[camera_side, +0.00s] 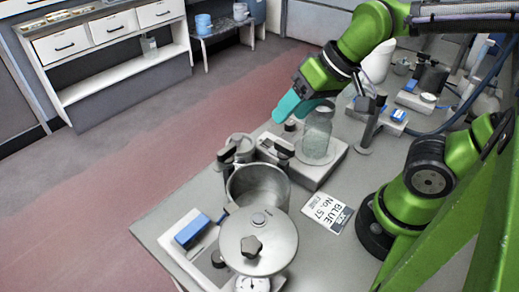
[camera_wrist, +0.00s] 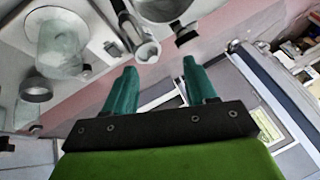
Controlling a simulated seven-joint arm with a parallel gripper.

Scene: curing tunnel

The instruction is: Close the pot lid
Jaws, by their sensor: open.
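The metal pot (camera_side: 256,190) stands near the front of the bench in the side view, with its mouth uncovered and its inside partly visible. Its round metal lid (camera_side: 278,237), with a dark star-shaped knob (camera_side: 251,246), shows just in front of the mouth. Whether a hinge joins lid and pot is hidden. My gripper (camera_side: 288,106) is up and behind the pot, beside a glass jar and apart from the lid. In the wrist view my gripper (camera_wrist: 160,72) has its two teal fingers spread with nothing between them.
A glass jar (camera_side: 317,135) stands on a grey block between my gripper and my base. Dark-handled fittings (camera_side: 284,149) stand behind the pot. A blue block (camera_side: 191,229) lies left of the lid, and a label card (camera_side: 327,207) lies to its right.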

